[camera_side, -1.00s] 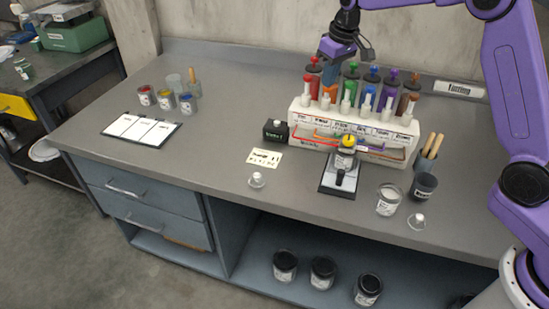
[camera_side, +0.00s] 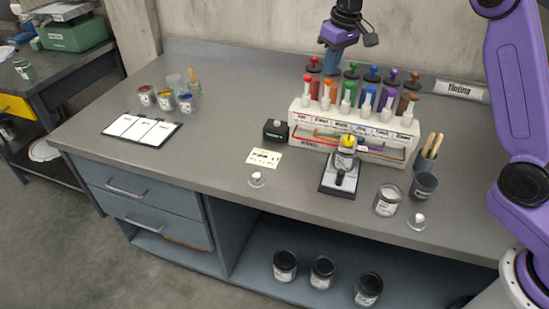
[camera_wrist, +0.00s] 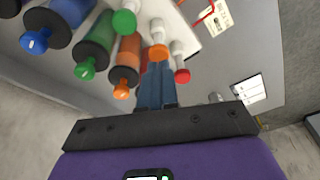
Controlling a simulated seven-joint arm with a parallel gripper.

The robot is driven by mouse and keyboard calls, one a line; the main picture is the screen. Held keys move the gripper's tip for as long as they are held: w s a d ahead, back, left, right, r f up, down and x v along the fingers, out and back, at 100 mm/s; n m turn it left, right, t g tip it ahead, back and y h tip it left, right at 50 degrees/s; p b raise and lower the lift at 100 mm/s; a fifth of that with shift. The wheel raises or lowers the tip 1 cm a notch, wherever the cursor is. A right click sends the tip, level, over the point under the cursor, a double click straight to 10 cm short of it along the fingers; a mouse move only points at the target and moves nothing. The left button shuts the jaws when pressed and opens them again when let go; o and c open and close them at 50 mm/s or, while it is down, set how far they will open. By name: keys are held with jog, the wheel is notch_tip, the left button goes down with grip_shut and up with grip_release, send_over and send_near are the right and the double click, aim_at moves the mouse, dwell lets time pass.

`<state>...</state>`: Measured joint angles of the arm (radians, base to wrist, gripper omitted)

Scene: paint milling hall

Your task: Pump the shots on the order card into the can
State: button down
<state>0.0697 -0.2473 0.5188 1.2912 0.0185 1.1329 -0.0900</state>
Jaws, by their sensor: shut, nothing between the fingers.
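The white pump rack (camera_side: 352,153) stands at the back of the bench with a row of colored bottles and white pumps with colored tops. My gripper (camera_side: 329,66) is shut and empty above the rack's left part, where it hides the orange bottle. In the wrist view its blue fingers (camera_wrist: 155,88) show beside the orange bottle (camera_wrist: 130,52) and the orange-topped pump (camera_wrist: 158,53). The order card (camera_side: 264,158) lies in front of the rack, its writing too small to read.
A jar of white stuff (camera_side: 388,200), a dark cup (camera_side: 423,186) and a clear-knobbed lid (camera_side: 417,221) are at right. A small black box (camera_side: 275,132) sits left of the rack. The left-center bench is clear.

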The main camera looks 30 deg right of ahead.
dwell(0.4)
jog(key=shift+r, duration=2.5)
jog(key=s+a+f+n+g, duration=0.1)
jog(key=s+a+f+n, duration=0.15)
jog(key=s, duration=0.75)
jog(key=s+a+f+n, duration=0.15)
jog(key=s+a, duration=0.25)
jog(key=s, duration=0.6)
jog(key=s+d+f+n, duration=0.2)
jog(key=s+d, duration=0.1)
jog(key=s, duration=0.5)
jog(key=s+d+f+n, duration=0.1)
jog(key=s+d+f, duration=0.1)
jog(key=s, duration=0.5)
jog(key=s+d+f+n+g, duration=0.1)
jog(key=s+d, duration=0.3)
jog(key=s, duration=0.4)
jog(key=shift+s+f+n, duration=0.35)
jog(key=shift+f+n, duration=0.45)
jog(key=shift+f, duration=0.05)
jog(key=c, duration=1.8)
grip_release()
